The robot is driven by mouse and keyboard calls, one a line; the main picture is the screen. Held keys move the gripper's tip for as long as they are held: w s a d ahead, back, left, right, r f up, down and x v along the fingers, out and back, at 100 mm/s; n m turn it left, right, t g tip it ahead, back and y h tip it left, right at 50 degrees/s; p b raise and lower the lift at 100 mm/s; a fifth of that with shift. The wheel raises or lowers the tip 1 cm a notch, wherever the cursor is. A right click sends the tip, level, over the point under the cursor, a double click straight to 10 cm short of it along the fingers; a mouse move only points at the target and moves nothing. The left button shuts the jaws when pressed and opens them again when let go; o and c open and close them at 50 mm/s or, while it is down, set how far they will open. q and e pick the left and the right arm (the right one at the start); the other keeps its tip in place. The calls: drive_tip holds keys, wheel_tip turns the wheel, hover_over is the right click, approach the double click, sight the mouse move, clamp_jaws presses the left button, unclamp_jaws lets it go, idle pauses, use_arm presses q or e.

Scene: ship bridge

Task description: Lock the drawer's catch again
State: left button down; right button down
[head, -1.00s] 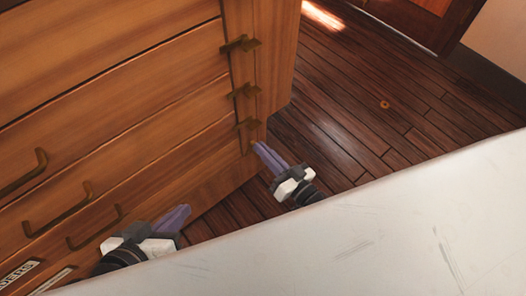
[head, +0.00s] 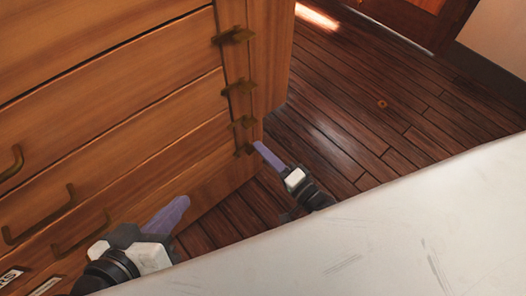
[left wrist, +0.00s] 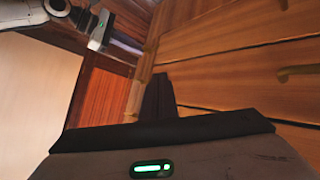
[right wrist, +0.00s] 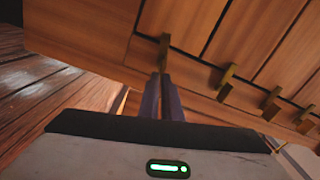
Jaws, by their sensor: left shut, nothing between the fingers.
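The wooden drawer cabinet (head: 130,108) fills the left of the head view, its fronts looking flush. Brass catches run down its right-hand post. The lowest catch (head: 243,151) is at the tips of my right gripper (head: 258,146). In the right wrist view this catch (right wrist: 164,50) stands upright just at the fingertips (right wrist: 162,84). The right fingers are close together with a thin gap; whether they grip the catch is unclear. My left gripper (head: 182,203) is shut and empty, in front of the lower drawers. Its dark fingers (left wrist: 157,90) point along the cabinet in the left wrist view.
Other catches (head: 238,88) sit above the lowest one. Drawer handles (head: 80,232) stick out near my left arm. A pale surface (head: 380,235) covers the lower right.

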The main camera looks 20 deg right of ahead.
drive_tip(key=shift+f+m, duration=0.2)
drive_tip(key=shift+m, duration=1.1)
drive_tip(key=c, duration=2)
unclamp_jaws()
